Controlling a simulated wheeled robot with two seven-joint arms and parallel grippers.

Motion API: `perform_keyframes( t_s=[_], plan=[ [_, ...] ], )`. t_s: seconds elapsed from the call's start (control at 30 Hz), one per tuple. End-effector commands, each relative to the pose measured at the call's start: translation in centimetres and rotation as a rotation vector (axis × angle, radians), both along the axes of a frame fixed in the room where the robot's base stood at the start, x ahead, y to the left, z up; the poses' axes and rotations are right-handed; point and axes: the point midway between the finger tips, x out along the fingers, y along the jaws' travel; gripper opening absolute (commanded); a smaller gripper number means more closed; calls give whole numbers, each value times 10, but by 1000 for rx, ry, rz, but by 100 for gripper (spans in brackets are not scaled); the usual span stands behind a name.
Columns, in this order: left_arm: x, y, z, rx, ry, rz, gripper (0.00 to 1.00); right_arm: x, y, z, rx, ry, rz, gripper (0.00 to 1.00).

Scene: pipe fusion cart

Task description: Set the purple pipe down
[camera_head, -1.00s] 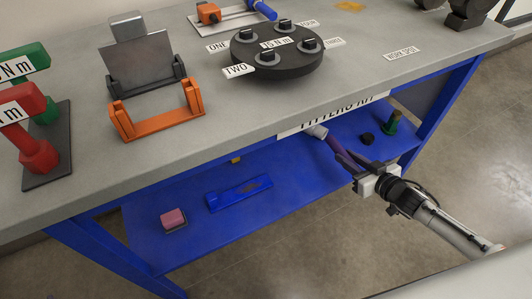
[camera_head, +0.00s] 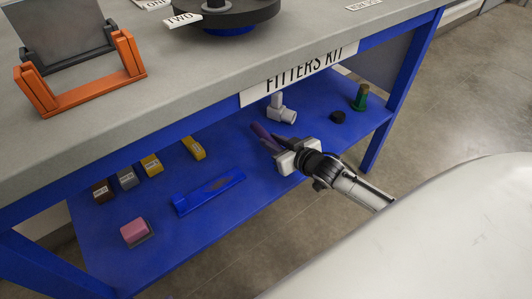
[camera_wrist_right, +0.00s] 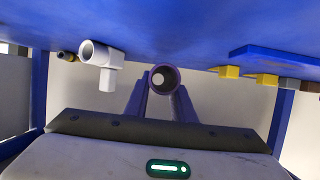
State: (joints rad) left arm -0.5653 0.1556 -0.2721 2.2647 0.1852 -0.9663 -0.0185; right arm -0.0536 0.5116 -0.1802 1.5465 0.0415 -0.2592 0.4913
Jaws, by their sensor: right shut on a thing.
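The purple pipe (camera_head: 261,132) is held by my right gripper (camera_head: 277,146) over the right part of the blue lower shelf (camera_head: 225,160). In the right wrist view the open round end of the pipe (camera_wrist_right: 164,79) shows between the two fingers (camera_wrist_right: 160,98) of the gripper, which is shut on it. The head view does not show clearly whether the pipe touches the shelf. My left gripper is not in view.
A black cap (camera_head: 338,117) and a green fitting (camera_head: 360,97) are to the right. The worktop (camera_head: 190,85) overhangs the shelf.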

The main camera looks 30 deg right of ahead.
Motion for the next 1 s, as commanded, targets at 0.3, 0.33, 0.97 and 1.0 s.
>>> perform_keyframes(
  t_s=[0.3, 0.33, 0.97, 1.0],
  plan=[
    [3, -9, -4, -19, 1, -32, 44, 0, 0, -36, 2, 0, -1, 0],
    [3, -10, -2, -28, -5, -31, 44, 0, 0, -41, 2, -1, -1, 0],
    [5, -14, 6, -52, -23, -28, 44, 0, 0, -48, 0, -1, 0, 41],
    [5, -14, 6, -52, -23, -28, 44, 0, 0, -48, 0, -1, 0, 41]
  ],
)
